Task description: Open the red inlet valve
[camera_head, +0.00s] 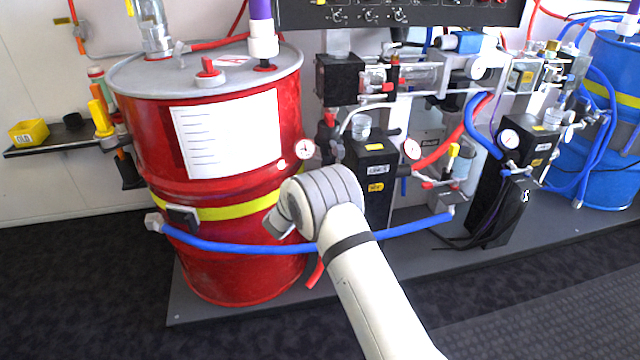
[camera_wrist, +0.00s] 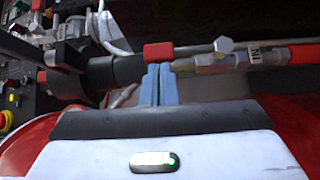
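Nothing is visible between the fingers. In the head view, my wrist is in front of the red drum's right side, and the gripper tips and handle cannot be made out.
The large red drum (camera_head: 215,275) stands on a grey platform (camera_head: 420,262). A blue hose (camera_head: 235,247) crosses low in front of it. Pumps, gauges and black boxes (camera_head: 375,180) stand to the right. A blue drum (camera_head: 610,180) is at far right. The carpet in front is clear.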

